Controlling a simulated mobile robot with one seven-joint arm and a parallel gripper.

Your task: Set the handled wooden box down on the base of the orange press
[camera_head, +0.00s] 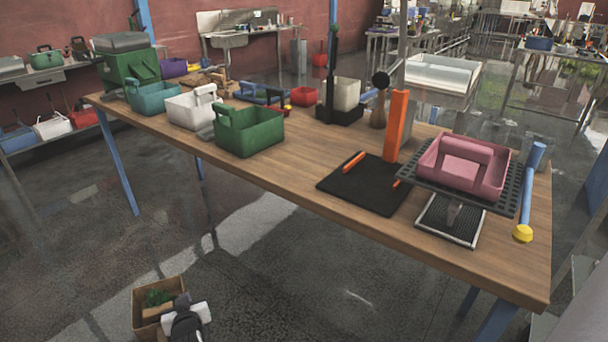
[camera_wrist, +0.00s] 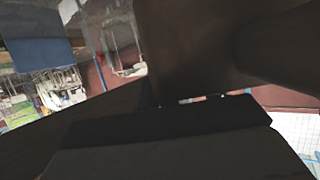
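The handled wooden box (camera_head: 145,318), brown with something green inside, is at the bottom left of the head view, in front of the table. My gripper (camera_head: 184,304) is at its right side and appears shut on it; the fingertips are mostly hidden. In the wrist view a dark brown surface (camera_wrist: 185,45), apparently the box, fills the space right before my gripper (camera_wrist: 165,110). The orange press stands on the table: an upright orange column (camera_head: 397,125) at the back edge of a flat black base (camera_head: 362,190). Small orange bars lie on the base's left and right sides.
Right of the press, a pink handled box (camera_head: 463,168) sits on a raised black perforated plate. A blue rod with a yellow knob (camera_head: 522,233) is beside it. Green (camera_head: 248,132), white and teal boxes stand on the table's left. The wood before the base is clear.

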